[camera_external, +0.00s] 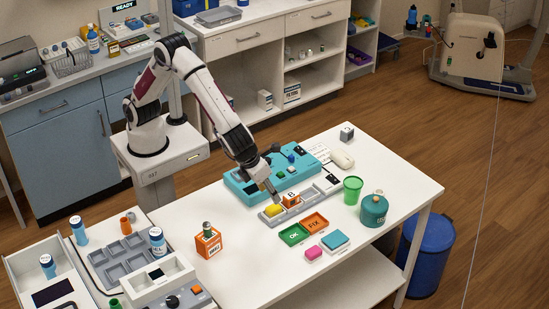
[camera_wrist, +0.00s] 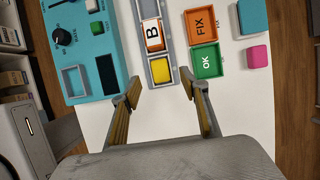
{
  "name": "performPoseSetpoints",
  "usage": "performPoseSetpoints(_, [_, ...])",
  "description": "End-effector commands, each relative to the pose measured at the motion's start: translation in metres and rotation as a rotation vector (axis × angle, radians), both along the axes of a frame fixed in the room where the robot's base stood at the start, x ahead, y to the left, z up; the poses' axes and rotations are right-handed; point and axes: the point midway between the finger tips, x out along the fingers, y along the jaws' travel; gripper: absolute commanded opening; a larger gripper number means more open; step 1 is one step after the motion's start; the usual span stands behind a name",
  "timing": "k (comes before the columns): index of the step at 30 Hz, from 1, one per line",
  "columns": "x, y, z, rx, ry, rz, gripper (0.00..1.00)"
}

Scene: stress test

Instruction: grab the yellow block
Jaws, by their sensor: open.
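The yellow block (camera_external: 273,210) sits in the end compartment of a long grey tray (camera_external: 319,193) on the white table. In the wrist view the yellow block (camera_wrist: 161,70) lies just beyond the fingertips, roughly between their lines. An orange-and-white block marked B (camera_external: 291,200) sits in the tray beside it. My gripper (camera_external: 272,192) is above the yellow block in the external view. In the wrist view my gripper (camera_wrist: 160,91) has its two fingers wide apart with nothing between them.
A teal console (camera_external: 243,186) stands right behind the tray. Green OK (camera_external: 294,234) and orange FIX (camera_external: 314,223) trays lie in front, with pink (camera_external: 313,253) and teal (camera_external: 335,240) blocks nearby. A green cup (camera_external: 352,189) and teal canister (camera_external: 373,211) stand right.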

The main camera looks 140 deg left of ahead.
Motion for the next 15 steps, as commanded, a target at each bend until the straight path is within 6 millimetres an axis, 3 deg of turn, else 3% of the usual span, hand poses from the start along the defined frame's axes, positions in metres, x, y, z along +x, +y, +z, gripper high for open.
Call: performPoseSetpoints(15, [0.000, 0.010, -0.024, 0.000, 0.001, 0.001, 0.44])
